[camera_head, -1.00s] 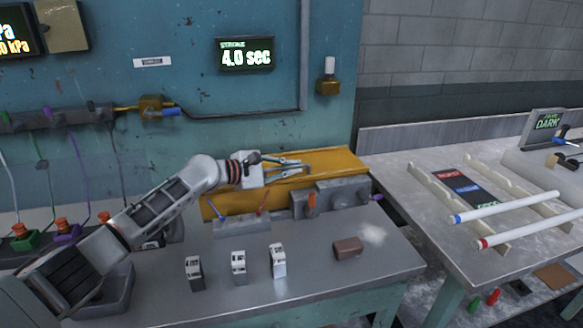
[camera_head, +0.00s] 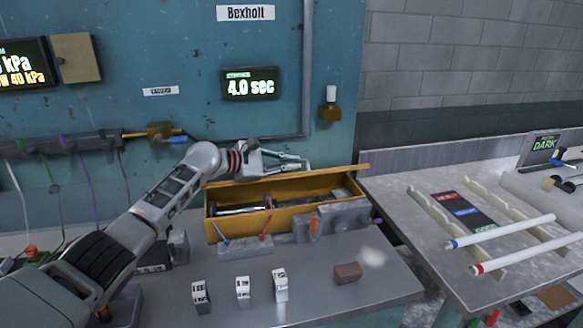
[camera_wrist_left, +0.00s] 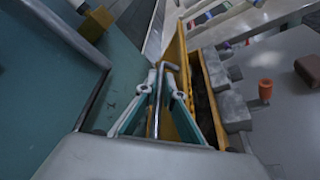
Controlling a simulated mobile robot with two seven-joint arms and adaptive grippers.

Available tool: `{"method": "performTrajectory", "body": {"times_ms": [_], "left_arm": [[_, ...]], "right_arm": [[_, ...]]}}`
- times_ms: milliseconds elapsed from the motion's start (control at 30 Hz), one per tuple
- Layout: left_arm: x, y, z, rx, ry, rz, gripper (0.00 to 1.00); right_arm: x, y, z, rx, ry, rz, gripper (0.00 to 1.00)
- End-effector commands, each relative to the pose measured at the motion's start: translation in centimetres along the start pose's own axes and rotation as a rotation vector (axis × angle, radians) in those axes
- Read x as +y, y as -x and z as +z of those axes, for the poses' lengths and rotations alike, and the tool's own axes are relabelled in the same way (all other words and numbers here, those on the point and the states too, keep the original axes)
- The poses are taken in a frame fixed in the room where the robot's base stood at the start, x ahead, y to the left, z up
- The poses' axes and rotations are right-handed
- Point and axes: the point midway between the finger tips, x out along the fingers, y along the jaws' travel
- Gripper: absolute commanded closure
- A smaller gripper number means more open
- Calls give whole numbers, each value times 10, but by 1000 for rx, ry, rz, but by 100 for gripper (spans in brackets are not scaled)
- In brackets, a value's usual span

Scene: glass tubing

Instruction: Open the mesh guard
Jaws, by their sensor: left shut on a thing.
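The guard (camera_head: 345,170) is a yellow panel on a long yellow box (camera_head: 290,216) at the back of the grey bench. It is raised and shows nearly edge-on, and the inside of the box is visible below it. No mesh can be made out. My left gripper (camera_head: 300,162) is at the guard's upper edge. In the left wrist view, the left gripper (camera_wrist_left: 165,88) is shut on a grey bar handle (camera_wrist_left: 156,105) beside the yellow guard (camera_wrist_left: 180,60). My right gripper is not in view.
Dark and metallic parts (camera_head: 240,210) lie in the box. Several small labelled blocks and a brown block (camera_head: 347,272) sit nearer. The teal wall (camera_head: 300,40) is close behind.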

Motion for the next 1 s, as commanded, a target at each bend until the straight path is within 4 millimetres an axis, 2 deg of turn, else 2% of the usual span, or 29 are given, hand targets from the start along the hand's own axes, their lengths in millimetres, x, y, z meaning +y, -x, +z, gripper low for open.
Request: {"method": "performTrajectory", "body": {"times_ms": [200,700,733,767,1000], "left_arm": [[8,0,0,0,40,-14,100],[8,0,-2,2,52,-20,100],[8,0,-2,2,52,-20,90],[8,0,-2,2,52,-20,85],[8,0,-1,1,51,-21,85]], "right_arm": [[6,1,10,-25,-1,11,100],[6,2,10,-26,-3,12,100],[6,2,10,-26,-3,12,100],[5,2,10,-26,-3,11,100],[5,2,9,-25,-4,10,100]]}}
